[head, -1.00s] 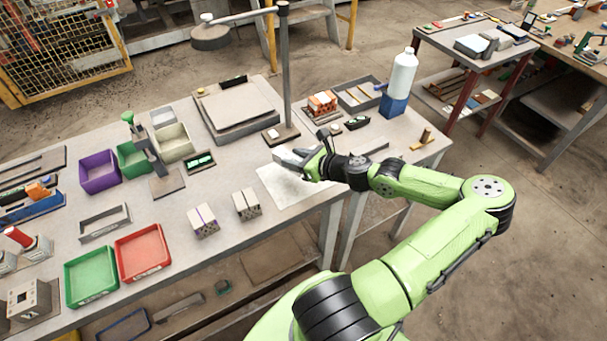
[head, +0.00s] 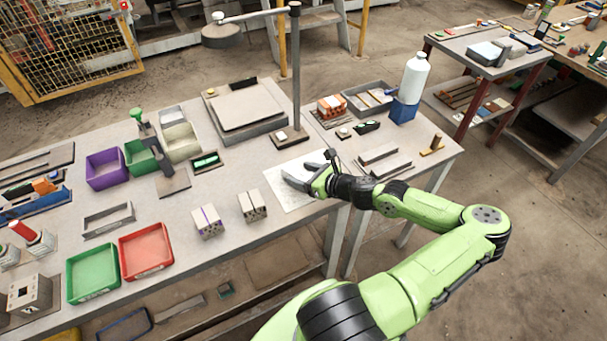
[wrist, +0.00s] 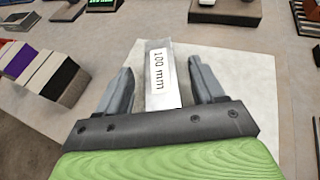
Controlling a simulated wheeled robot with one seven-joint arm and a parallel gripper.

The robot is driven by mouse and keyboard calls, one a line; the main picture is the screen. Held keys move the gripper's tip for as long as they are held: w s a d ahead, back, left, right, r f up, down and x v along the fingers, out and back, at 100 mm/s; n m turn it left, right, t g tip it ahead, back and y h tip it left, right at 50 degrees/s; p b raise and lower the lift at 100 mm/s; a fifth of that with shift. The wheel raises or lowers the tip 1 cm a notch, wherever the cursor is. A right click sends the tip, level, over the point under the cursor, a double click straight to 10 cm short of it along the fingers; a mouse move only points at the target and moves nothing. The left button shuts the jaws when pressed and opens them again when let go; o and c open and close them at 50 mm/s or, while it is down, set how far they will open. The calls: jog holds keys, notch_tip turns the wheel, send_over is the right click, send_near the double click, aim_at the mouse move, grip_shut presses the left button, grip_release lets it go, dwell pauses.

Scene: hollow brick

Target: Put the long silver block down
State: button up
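The long silver block (wrist: 161,80), labelled "100 mm", lies between the two fingers of my gripper (wrist: 165,85) in the wrist view. A gap shows on each side of it, so my gripper is open around it without gripping. The block appears to rest on a white sheet (wrist: 225,75) on the table. In the head view my gripper (head: 297,181) is low over the same sheet (head: 272,182), fingers pointing left. The block is hard to tell from the fingers there.
Grey bars (head: 385,160) lie to the right, with a white bottle (head: 415,78) on a blue block beyond. Red and green trays (head: 146,250) (head: 93,272) sit front left.

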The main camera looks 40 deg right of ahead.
jog(key=shift+r, duration=0.15)
jog(key=p+v, duration=0.2)
jog(key=v, duration=1)
jog(key=a+n+g+y, duration=0.3)
jog(key=a+n+g, duration=0.85)
jog(key=n, duration=0.35)
jog(key=s+a+r+n+t+h, duration=0.1)
jog(key=s+a+r+n, duration=0.3)
jog(key=a+r+n, duration=0.4)
jog(key=s+a+r+n+t+h, duration=0.2)
jog(key=s+a+r+n+h, duration=0.1)
jog(key=a+r+n, duration=0.5)
notch_tip(320, 180, up, 6)
jog(key=n, duration=0.3)
jog(key=shift+s+n, duration=0.35)
jog(key=shift+n, duration=0.05)
